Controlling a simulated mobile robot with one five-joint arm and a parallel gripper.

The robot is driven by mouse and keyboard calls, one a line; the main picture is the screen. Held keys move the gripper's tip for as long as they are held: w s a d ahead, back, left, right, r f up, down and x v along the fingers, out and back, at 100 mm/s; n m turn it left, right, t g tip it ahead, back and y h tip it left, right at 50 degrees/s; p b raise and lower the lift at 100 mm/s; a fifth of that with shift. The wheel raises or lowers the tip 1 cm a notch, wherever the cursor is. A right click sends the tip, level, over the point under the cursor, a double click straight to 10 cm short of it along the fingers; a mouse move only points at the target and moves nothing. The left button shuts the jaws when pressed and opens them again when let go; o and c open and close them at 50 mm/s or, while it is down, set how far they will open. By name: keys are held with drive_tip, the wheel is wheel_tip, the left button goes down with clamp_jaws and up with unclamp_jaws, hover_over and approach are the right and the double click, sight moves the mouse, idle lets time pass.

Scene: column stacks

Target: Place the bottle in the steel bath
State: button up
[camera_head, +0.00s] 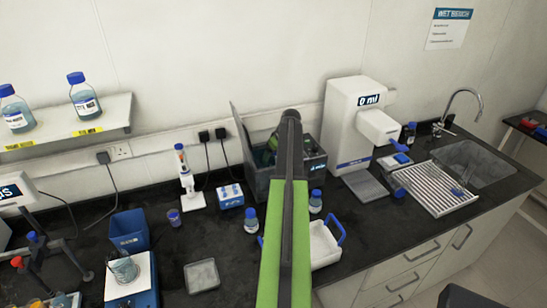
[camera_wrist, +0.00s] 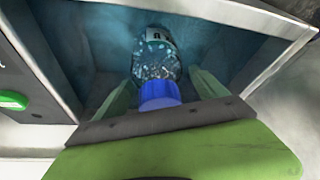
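The steel bath (camera_head: 316,171) is a grey box with a raised lid and a small display, at the back middle of the bench in the head view. The wrist view looks down into it, with its pale rim (camera_wrist: 235,14) along the top. A clear bottle (camera_wrist: 158,58) with a blue cap is inside the bath walls, its cap towards me. My gripper (camera_wrist: 163,82) has its green fingers apart on either side of the bottle, with gaps beside the cap. Whether the bottle rests on the bath floor cannot be seen. In the head view my arm hides the bottle.
Two blue-capped bottles (camera_head: 250,221) (camera_head: 315,202) stand in front of the bath. A white basket with blue handles (camera_head: 325,246) is at front right. A white dispenser (camera_head: 345,130) stands right of the bath. A blue-white box (camera_head: 230,195) is to its left.

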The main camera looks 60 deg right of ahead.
drive_tip(key=shift+r+p, duration=0.4)
drive_tip(key=shift+p, duration=0.05)
drive_tip(key=p+v, duration=1)
drive_tip(key=v, duration=0.1)
drive_tip(key=shift+s+r, duration=0.2)
